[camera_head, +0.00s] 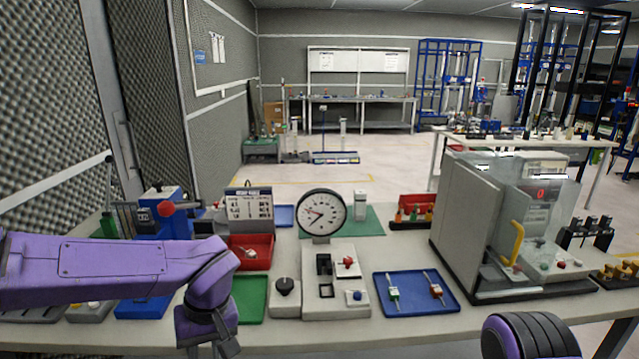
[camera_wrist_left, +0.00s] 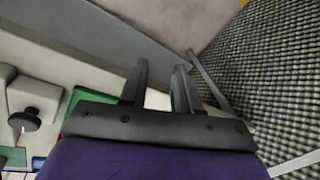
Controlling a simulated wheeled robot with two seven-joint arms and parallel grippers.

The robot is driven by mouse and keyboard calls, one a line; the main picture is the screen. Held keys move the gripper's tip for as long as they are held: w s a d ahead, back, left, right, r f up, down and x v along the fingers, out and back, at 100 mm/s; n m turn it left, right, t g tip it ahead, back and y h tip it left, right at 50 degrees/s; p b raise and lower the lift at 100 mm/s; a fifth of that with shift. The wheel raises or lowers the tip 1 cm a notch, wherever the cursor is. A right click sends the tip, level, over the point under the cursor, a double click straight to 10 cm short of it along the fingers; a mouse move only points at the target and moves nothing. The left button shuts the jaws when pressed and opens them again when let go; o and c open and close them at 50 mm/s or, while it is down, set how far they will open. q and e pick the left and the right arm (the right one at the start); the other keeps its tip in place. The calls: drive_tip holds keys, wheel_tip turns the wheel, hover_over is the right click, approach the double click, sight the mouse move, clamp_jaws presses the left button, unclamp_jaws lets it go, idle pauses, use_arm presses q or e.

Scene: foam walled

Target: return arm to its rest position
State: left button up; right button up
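My left arm (camera_head: 90,265) reaches in from the left in the head view, over the left end of the workbench (camera_head: 390,325). Its wrist bends down near the bench's front edge. In the left wrist view my left gripper (camera_wrist_left: 162,72) has its two dark fingers apart, with nothing between them. Its fingertips are cut off or hidden in the head view. Only a rounded purple and black part of my right arm (camera_head: 530,338) shows at the bottom right; my right gripper is out of view.
On the bench stand a dial gauge (camera_head: 323,213), a blue tray (camera_head: 415,293) with two small tools, a green tray (camera_head: 251,300), a red bin (camera_head: 250,251) and a glass-fronted machine (camera_head: 465,225). A foam wall (camera_head: 50,110) rises at left.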

use_arm(q)
drive_tip(key=w+a+f+n+t+y, duration=0.2)
drive_tip(key=a+f+n+t+y, duration=0.35)
drive_tip(key=f, duration=0.65)
drive_tip(key=s+a+f+m+g+h, duration=0.1)
drive_tip(key=s+a+f+m+h, duration=0.1)
drive_tip(key=s+f, duration=0.7)
drive_tip(key=s+a+f+m+h, duration=0.2)
drive_tip(key=s+f, duration=0.7)
drive_tip(key=s, duration=0.7)
drive_tip(key=shift+s+a+f+g, duration=0.25)
drive_tip(key=shift+a+g, duration=0.1)
drive_tip(key=shift+a, duration=0.05)
drive_tip(key=shift+m, duration=0.25)
